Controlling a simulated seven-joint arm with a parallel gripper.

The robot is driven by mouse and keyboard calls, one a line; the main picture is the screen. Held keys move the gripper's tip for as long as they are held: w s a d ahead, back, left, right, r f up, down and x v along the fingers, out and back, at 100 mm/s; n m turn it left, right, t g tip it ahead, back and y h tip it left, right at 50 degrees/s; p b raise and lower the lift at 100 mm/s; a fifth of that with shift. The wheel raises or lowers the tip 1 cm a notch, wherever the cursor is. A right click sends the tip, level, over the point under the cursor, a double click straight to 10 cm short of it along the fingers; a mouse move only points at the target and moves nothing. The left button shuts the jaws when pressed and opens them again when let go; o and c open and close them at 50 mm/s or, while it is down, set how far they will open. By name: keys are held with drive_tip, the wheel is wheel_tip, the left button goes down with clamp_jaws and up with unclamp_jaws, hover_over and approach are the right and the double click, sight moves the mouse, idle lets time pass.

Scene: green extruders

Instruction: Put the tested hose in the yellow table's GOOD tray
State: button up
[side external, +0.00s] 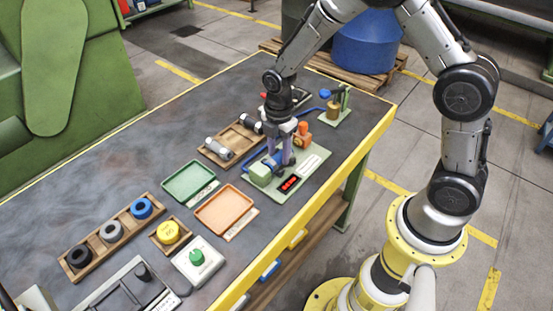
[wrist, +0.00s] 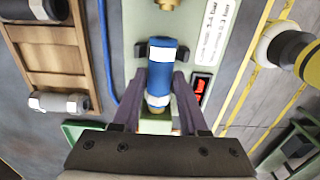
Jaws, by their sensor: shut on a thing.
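My gripper (side external: 282,156) points down over a pale green test plate (side external: 312,160) with a red display (side external: 289,184). Its purple-grey fingers are shut on a blue hose (wrist: 161,66) with white bands, which lies along the plate. In the side view the blue hose (side external: 272,160) is partly hidden by the fingers, beside a green block (side external: 260,175). I cannot tell whether the hose is clear of its seat. A green tray (side external: 168,191) and an orange tray (side external: 203,222) lie empty on the table; their labels are too small to read.
A wooden rack (side external: 207,154) with grey and dark hoses stands left of the plate. Another rack (side external: 120,245) with rolls, a yellow roll (side external: 168,232) and a green-knob box (side external: 199,260) are nearer the front. An orange part (side external: 302,137) stands close right of my gripper.

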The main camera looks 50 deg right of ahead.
sight(279, 154)
idle(0.3)
drive_tip(key=shift+r, duration=2.55)
